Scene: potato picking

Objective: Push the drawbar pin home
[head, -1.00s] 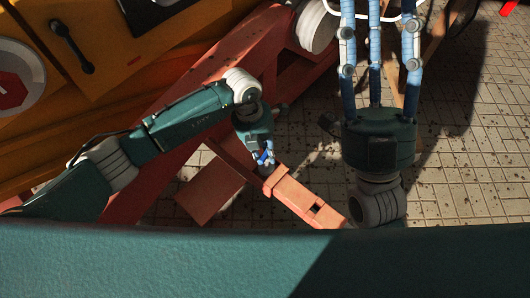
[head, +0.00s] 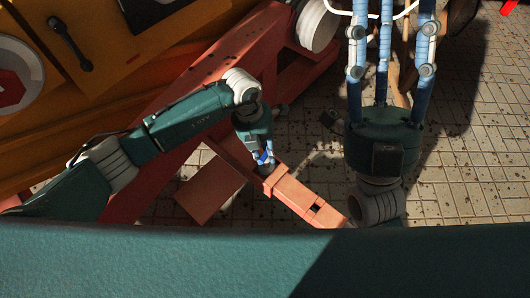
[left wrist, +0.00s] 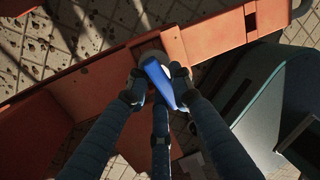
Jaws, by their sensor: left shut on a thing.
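The drawbar (head: 290,190) is an orange-red beam with a square slot near its front end; it also shows in the left wrist view (left wrist: 205,40). In the head view my left gripper (head: 264,160) is small above the beam. How deep the pin sits is hidden. My right gripper (head: 389,10) points up at top right with its blue fingers apart; its tips reach the top edge.
An orange machine body (head: 140,65) with a black handle (head: 70,43) stands at the left. A red frame beam (head: 225,95) runs behind my left arm. A white cylinder (head: 316,25) is at the top. The tiled floor (head: 480,160) at the right is clear.

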